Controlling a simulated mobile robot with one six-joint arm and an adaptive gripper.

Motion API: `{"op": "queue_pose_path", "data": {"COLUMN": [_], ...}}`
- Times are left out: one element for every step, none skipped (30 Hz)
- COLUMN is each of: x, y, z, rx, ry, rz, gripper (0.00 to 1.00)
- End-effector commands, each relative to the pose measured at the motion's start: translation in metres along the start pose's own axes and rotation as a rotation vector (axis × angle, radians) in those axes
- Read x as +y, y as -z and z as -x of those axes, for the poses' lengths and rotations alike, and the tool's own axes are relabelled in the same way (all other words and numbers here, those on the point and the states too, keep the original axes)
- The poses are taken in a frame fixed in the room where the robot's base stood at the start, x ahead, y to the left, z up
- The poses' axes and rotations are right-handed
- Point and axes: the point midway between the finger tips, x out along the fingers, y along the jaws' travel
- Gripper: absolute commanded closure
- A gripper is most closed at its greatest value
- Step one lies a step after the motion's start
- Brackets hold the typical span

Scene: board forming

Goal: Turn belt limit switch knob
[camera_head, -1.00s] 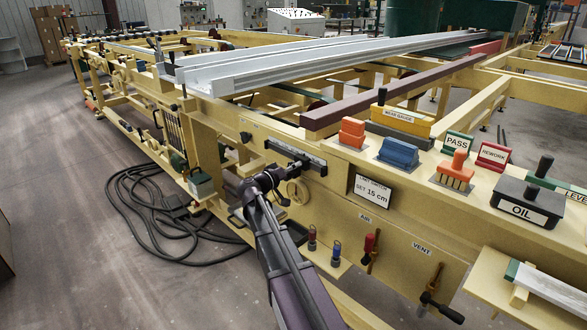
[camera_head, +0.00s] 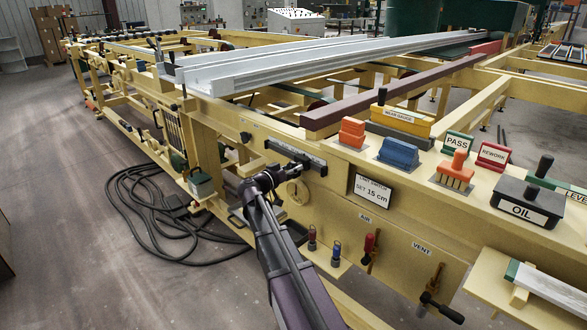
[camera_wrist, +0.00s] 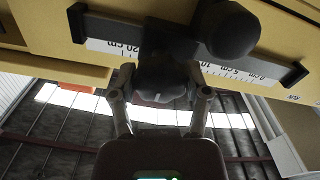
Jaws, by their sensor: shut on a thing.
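The limit switch rail (camera_head: 284,154) is a dark bar with a white scale on the side of the yellow frame. In the wrist view its scale (camera_wrist: 105,46) reads upside down, with 20 cm at left and 10 cm right of the slider (camera_wrist: 168,38). My gripper (camera_wrist: 164,84) is shut on a dark knob (camera_wrist: 162,72) below the slider, one finger on each side. A larger round dark knob (camera_wrist: 226,28) stands beside it and covers part of the scale. In the head view my gripper (camera_head: 288,178) is just below the rail and hides the held knob.
A sign (camera_head: 372,190) reads "SET 15 cm" right of the rail. Black hoses (camera_head: 150,210) lie on the floor at left.

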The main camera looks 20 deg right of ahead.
Motion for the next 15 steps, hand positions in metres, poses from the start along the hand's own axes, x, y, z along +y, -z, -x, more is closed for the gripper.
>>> {"op": "queue_pose_path", "data": {"x": [0.0000, -0.0001, 0.0000, 0.0000, 0.0000, 0.0000, 0.0000, 0.0000, -0.0001, 0.0000, 0.0000, 0.0000, 0.0000, 0.0000, 0.0000], "y": [-0.0001, -0.0001, -0.0001, -0.0001, -0.0001, -0.0001, -0.0001, -0.0001, -0.0001, -0.0001, -0.0001, -0.0001, -0.0001, -0.0001, -0.0001], "z": [-0.0002, -0.0002, -0.0002, -0.0002, -0.0002, -0.0002, -0.0002, -0.0002, -0.0002, -0.0002, -0.0002, -0.0002, -0.0002, -0.0002, -0.0001], "rx": [0.000, 0.000, 0.000, -0.001, -0.001, -0.001, -0.001, -0.001, -0.001, -0.001, -0.001, -0.001, 0.000, 0.000, 0.000], "ry": [0.000, 0.000, 0.000, 0.000, 0.000, 0.000, 0.000, 0.000, 0.000, 0.000, 0.000, 0.000, 0.000, 0.000, 0.000], "rz": [-0.002, -0.002, -0.002, -0.002, -0.002, -0.002, -0.001, -0.001, -0.001, -0.001, -0.001, -0.001, 0.000, 0.000, 0.000], "gripper": [0.86, 0.86, 0.86, 0.86, 0.33, 0.21, 0.12, 0.04, 0.04, 0.04, 0.04, 0.04, 0.04, 0.04, 0.04]}}
